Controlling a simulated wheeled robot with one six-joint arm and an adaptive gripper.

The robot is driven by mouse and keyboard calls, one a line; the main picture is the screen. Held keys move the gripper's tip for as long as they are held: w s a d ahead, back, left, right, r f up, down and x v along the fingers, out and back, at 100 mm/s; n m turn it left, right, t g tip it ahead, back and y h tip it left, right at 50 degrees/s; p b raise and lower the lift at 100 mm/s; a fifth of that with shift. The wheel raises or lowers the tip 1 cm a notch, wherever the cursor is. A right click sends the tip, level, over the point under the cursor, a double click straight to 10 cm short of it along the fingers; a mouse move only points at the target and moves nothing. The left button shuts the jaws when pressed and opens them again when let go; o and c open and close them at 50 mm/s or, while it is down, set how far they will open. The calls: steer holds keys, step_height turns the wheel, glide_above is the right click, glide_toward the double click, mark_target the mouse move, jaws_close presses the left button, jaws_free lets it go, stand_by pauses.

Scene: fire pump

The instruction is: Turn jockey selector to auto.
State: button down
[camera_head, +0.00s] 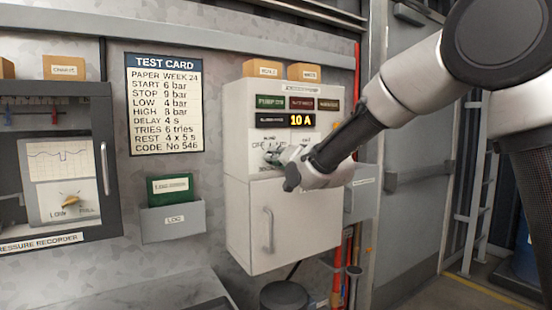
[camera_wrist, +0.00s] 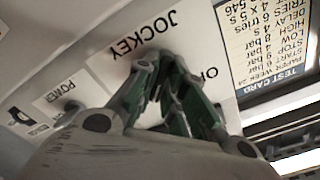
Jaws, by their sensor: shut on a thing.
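My gripper (camera_head: 274,156) is at the cabinet's front face, below the display. In the wrist view, its fingers (camera_wrist: 164,64) converge against the panel beside the upside-down JOCKEY label (camera_wrist: 145,38). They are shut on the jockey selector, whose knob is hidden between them. Part of a position label starting with "O" (camera_wrist: 211,73) shows beside the fingers; the other position marks and the pointer are hidden.
A POWER label (camera_wrist: 58,93) and another small switch (camera_wrist: 26,118) sit nearby on the panel. The cabinet's lower door has a handle (camera_head: 267,230). The test card (camera_head: 164,104), log holder (camera_head: 173,222) and pressure recorder (camera_head: 108,130) are to the left; a grey door (camera_head: 410,140) is right.

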steer(key=shift+m, duration=0.5)
steer(key=shift+f, duration=0.1)
steer(key=c, duration=1.5)
jaws_free()
steer(key=v, duration=1.2)
